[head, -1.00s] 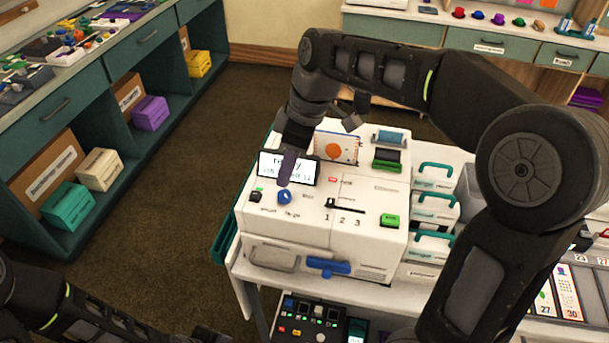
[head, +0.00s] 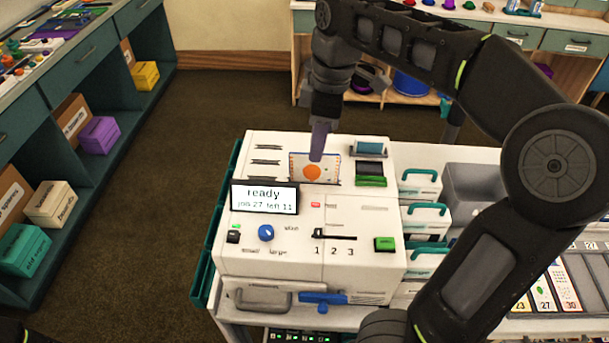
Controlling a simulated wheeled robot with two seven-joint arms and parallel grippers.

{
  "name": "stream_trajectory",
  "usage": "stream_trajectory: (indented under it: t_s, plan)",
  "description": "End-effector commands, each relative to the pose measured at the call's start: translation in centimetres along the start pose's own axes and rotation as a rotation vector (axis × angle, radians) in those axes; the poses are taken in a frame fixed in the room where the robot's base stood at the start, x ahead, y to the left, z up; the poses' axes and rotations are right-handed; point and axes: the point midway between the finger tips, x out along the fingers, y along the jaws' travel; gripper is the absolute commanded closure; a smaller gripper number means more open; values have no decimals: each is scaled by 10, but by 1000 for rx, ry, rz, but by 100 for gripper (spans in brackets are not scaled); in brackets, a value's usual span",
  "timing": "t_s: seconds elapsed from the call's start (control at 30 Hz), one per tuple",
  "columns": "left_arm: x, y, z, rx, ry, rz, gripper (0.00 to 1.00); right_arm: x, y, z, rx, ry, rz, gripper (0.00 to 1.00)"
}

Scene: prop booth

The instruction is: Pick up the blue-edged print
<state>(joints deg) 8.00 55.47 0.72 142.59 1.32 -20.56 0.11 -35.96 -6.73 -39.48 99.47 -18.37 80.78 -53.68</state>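A small print with an orange round shape (head: 303,172) stands up from a slot in the top of the white printer (head: 350,287). A dark bluish edge shows faintly along its border. My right gripper (head: 318,155) points down at the print, its tip overlapping the print's upper middle in the head view. The fingers show edge-on as one grey-purple piece, so I cannot tell their gap or whether they touch the print. My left gripper is out of view.
Open floor (head: 180,200) lies left.

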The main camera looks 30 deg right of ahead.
Motion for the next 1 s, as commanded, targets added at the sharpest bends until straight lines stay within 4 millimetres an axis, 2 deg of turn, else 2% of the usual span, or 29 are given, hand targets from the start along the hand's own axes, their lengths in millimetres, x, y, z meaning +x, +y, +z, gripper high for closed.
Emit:
stream_trajectory:
  t_s: [0.37,0.67,1.0]
  plan:
    - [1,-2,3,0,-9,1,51,1,0,2,-22,-7,1,71]
    - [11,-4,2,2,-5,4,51,27,0,2,-22,-7,0,71]
    - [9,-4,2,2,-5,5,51,28,0,2,-21,-7,0,71]
